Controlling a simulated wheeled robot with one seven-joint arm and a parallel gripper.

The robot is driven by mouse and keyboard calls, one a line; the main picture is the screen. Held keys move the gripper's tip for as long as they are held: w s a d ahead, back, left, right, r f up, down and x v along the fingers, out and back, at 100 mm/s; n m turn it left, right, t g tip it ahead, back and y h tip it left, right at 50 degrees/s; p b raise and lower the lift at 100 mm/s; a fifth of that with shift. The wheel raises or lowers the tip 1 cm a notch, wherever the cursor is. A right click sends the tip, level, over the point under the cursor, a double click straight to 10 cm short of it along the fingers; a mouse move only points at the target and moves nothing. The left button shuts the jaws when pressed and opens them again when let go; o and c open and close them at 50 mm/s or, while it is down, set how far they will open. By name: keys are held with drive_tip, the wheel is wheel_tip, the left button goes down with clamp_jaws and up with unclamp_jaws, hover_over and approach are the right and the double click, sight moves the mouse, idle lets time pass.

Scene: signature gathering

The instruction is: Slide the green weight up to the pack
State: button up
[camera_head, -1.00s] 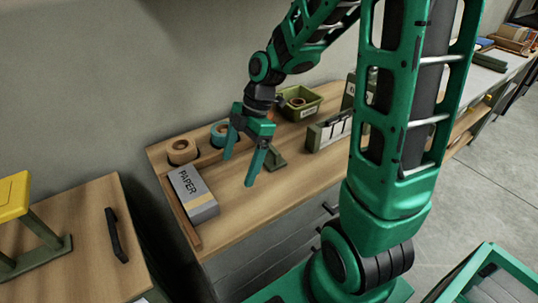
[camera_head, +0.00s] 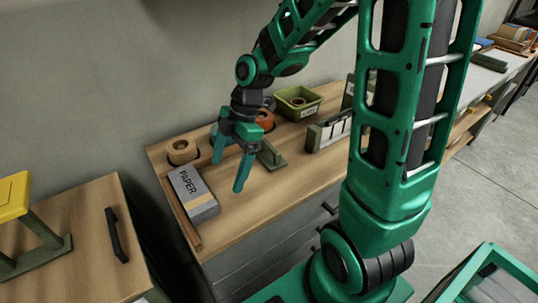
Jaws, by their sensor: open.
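The pack is a grey box (camera_head: 194,192) marked PAPER, lying on the wooden worktop at the left, near a raised wooden edge strip. The green weight, as far as I can tell, is the small olive-green piece (camera_head: 271,155) with a flat foot, standing on the worktop to the right of the pack with a clear gap between them. My gripper (camera_head: 228,176) points down with its fingers apart and nothing visible between them. In the picture it lies between the pack and the weight. Part of the weight may be hidden behind it.
A tan tape roll (camera_head: 181,152) stands behind the pack. An orange roll (camera_head: 264,119) shows partly behind my gripper. An olive bin (camera_head: 297,102) and a slotted rack (camera_head: 329,131) stand farther right. The front middle of the worktop (camera_head: 270,190) is clear.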

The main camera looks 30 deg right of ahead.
sight(271, 156)
drive_tip(key=shift+s+a, duration=0.1)
drive_tip(key=shift+a, duration=2.5)
drive_tip(key=shift+w+d, duration=0.2)
drive_tip(key=shift+d, duration=4.85)
drive_tip(key=shift+w+d, duration=0.15)
drive_tip(key=shift+d, duration=4.85)
drive_tip(key=shift+s+d+r+m, duration=0.2)
drive_tip(key=shift+r+m, duration=0.25)
drive_tip(key=shift+m, duration=0.35)
drive_tip(key=s+d+r+m+h, duration=0.1)
drive_tip(key=s+m, duration=0.2)
drive_tip(key=s+r+m, duration=0.1)
drive_tip(key=s+m, duration=0.1)
drive_tip(key=m, duration=0.2)
drive_tip(key=s+d+r+m+h, duration=0.1)
drive_tip(key=s+r+m, duration=0.1)
drive_tip(key=s+m, duration=0.1)
drive_tip(key=shift+s+d+h, duration=0.3)
drive_tip(key=s+d+r+m+h, duration=0.1)
drive_tip(key=s+d+m, duration=0.1)
drive_tip(key=s+m, duration=0.9)
drive_tip(key=shift+s+r+m, duration=0.35)
drive_tip(key=shift+r+m, duration=0.05)
drive_tip(key=shift+m, duration=0.7)
drive_tip(key=shift+d, duration=0.1)
